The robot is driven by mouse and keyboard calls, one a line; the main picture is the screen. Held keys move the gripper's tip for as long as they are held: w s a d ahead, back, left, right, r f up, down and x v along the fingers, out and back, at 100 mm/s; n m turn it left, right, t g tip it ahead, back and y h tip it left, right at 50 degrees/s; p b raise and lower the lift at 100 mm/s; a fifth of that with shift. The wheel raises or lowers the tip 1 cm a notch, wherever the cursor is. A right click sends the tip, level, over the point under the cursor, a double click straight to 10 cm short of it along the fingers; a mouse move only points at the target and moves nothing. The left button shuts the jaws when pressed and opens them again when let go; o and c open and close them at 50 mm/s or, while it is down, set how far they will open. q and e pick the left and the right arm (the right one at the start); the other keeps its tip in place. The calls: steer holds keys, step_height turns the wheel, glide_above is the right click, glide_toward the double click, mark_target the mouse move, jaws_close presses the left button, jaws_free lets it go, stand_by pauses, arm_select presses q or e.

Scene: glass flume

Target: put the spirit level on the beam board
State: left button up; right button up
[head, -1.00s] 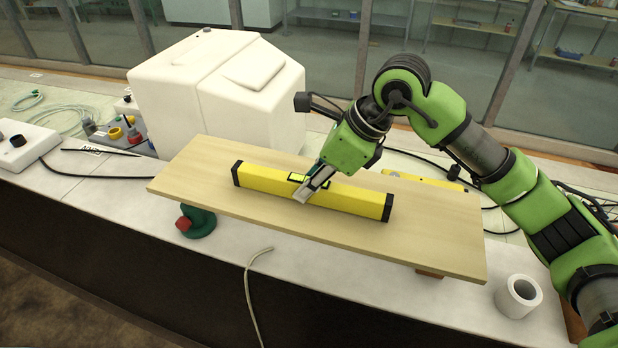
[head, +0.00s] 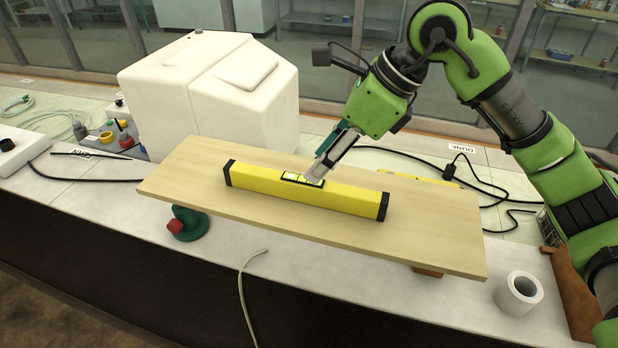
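The yellow spirit level (head: 345,197) with black end caps lies lengthwise on the pale wooden beam board (head: 430,235). Its vial window shows near its middle. My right gripper (head: 318,170) is just above and behind the middle of the level, pointing down to the left. Its fingers look parted with nothing between them, and the level's top is clear below them. My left gripper is not in view.
The board rests on a green support with a red knob (head: 187,224) at left and a brown block (head: 428,271) at right. A white tank (head: 210,95) stands behind it.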

steer(key=shift+b+v, duration=0.3)
steer(key=shift+v, duration=2)
